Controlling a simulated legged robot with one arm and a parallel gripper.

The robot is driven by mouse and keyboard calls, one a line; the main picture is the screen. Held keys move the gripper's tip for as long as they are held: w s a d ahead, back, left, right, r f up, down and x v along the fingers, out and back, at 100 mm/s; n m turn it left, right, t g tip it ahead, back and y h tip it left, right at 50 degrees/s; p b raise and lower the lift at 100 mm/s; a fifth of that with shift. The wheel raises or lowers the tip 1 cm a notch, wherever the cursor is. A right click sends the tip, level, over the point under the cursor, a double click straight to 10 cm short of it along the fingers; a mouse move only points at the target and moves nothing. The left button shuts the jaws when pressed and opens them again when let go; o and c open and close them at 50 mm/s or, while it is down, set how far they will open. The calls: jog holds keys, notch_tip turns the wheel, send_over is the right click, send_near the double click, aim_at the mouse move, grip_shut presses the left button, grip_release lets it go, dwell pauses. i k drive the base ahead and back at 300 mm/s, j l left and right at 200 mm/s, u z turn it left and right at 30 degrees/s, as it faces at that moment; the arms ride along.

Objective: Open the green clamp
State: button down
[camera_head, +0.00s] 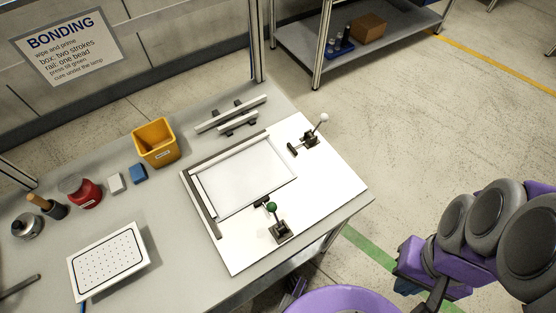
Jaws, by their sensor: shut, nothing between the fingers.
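The green clamp (281,231) is a small dark toggle clamp with a green ball knob on its lever. It sits near the front edge of the white board (235,258) on the bench. Its lever rises from the base toward the panel, and a dark tip shows at the panel's near edge behind the knob. I cannot tell if the tip presses on the panel (243,177). A second clamp (309,138) with a white knob stands at the board's far right. My gripper is not clearly visible; only purple and grey parts of my arm show at the right, apart from the bench.
Open floor lies right of the bench. A shelf (360,48) stands behind.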

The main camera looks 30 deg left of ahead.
aim_at(272, 207)
jog(key=u, duration=1.7)
jog(key=k+l+u, duration=0.15)
jog(key=l, duration=0.25)
jog(key=k+l+u, duration=0.2)
jog(key=l, duration=0.2)
jog(key=l+u, duration=0.15)
jog(key=l, duration=0.25)
jog(key=k+l+u, duration=0.35)
jog(key=l, duration=0.3)
jog(key=i+l+u, duration=0.15)
jog(key=l+u, duration=0.25)
jog(key=l, duration=0.15)
jog(key=l+u, duration=0.4)
jog(key=l, duration=0.2)
jog(key=l+u, duration=0.4)
jog(key=l, duration=0.2)
jog(key=i+l, duration=0.15)
jog(key=l, duration=0.15)
jog(key=i+l+u, duration=0.15)
jog(key=i+l, duration=0.05)
jog(key=l, duration=0.05)
